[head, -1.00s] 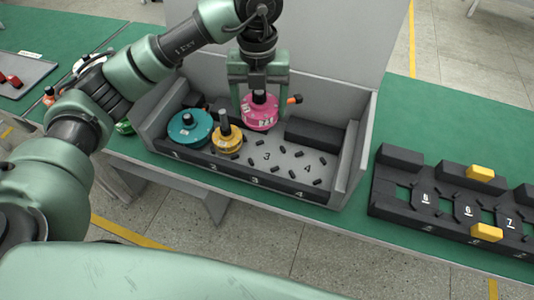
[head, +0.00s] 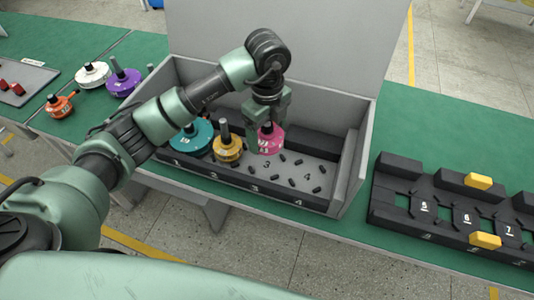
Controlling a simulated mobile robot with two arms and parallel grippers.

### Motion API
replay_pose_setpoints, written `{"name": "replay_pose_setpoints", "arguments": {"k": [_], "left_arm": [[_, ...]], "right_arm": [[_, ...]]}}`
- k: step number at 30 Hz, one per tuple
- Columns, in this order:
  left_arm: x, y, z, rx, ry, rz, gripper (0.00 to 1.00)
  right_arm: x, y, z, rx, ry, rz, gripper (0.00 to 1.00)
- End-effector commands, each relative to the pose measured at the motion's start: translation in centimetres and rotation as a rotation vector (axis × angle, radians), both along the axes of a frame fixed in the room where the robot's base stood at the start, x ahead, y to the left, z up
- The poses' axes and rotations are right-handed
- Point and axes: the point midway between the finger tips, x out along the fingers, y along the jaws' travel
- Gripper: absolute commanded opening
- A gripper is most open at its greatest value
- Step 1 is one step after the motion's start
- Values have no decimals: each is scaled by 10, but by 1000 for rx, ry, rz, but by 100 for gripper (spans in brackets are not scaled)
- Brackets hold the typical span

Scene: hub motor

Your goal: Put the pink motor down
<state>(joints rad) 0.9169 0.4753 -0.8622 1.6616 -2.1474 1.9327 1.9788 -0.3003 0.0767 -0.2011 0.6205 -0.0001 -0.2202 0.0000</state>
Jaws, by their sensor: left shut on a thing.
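The pink motor (head: 270,140) is upright inside the grey box (head: 357,165), over the area near the number 3. My left gripper (head: 267,118) is above it, shut on the motor's top, and its fingers and wrist hide the motor's shaft. I cannot tell whether the motor's underside touches the box floor. The teal motor (head: 190,138) and the yellow motor (head: 228,150) stand to its left in the box, near numbers 1 and 2. My right gripper is not in view.
Several small black pegs dot the box floor, free around number 4. A black rack (head: 440,205) with yellow blocks (head: 485,240) lies to the right. Purple (head: 123,82), white (head: 92,75) and orange (head: 60,106) motors stand on the green table at left.

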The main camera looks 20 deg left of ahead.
Motion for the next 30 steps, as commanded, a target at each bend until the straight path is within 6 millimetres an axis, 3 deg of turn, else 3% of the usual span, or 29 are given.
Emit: {"name": "replay_pose_setpoints", "arguments": {"k": [6,13,19,30], "left_arm": [[0,0,-36,-2,-1,-1,3],[0,0,-54,-1,-2,-1,3],[0,-1,-81,-1,0,-1,3],[1,0,-89,-1,-5,-2,3]], "right_arm": [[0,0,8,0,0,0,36],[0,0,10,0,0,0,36],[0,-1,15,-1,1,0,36],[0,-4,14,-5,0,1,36]]}}
